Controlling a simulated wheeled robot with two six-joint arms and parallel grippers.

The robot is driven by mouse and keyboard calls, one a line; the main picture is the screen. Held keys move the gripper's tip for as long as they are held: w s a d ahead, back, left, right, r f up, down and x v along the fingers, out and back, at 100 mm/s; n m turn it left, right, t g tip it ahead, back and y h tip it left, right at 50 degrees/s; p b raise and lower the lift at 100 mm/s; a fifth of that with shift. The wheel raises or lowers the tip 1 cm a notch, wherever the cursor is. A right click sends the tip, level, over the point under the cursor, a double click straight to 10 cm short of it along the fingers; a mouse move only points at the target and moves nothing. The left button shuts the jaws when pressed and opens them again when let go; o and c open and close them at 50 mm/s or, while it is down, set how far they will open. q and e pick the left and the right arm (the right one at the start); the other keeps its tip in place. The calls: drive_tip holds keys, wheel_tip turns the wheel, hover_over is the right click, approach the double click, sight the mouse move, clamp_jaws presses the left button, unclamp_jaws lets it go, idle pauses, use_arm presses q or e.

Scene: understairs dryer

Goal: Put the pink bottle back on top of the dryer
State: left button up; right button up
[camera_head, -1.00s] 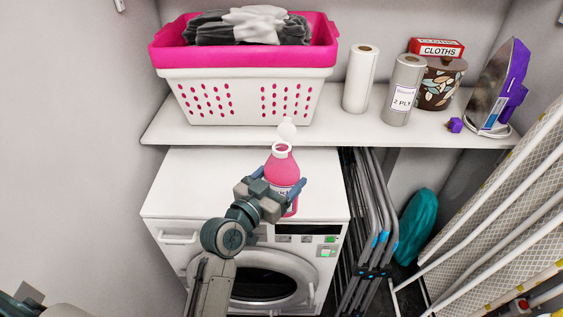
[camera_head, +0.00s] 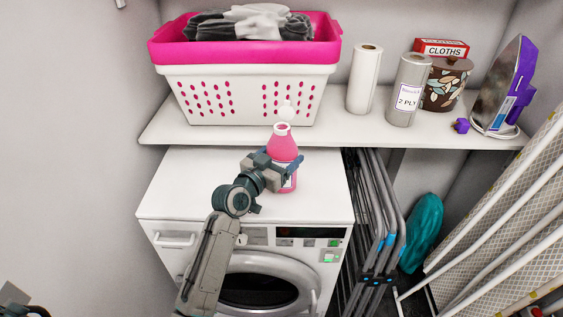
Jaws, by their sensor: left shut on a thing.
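The pink bottle (camera_head: 283,146) is upright, with a white neck and a pale round cap tilted open above it. My left gripper (camera_head: 283,168) is shut around the bottle's body, and its fingers hide part of the label. The white dryer (camera_head: 190,185) stands below the shelf, with its control panel and round door facing me. The bottle shows over the right part of the dryer's top. I cannot tell whether its base touches the top. My right gripper is not in view.
A shelf (camera_head: 170,131) above the dryer holds a pink and white laundry basket (camera_head: 240,95), paper rolls (camera_head: 364,78), a cloths box (camera_head: 441,48), a patterned pot (camera_head: 447,85) and an iron (camera_head: 505,85). Folded racks (camera_head: 378,210) stand right of the dryer. Its top is clear on the left.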

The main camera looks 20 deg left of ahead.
use_arm(q)
drive_tip(key=shift+f, duration=0.15)
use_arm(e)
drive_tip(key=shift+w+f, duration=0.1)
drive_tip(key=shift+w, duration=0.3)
use_arm(q)
drive_tip(key=o, duration=1.4)
drive_tip(key=shift+o, duration=0.2)
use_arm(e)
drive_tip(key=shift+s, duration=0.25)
use_arm(q)
drive_tip(key=shift+s+a, duration=0.1)
drive_tip(key=shift+s, duration=0.2)
drive_tip(key=b+v, duration=0.1)
drive_tip(key=v, duration=1)
drive_tip(key=shift+s, duration=0.2)
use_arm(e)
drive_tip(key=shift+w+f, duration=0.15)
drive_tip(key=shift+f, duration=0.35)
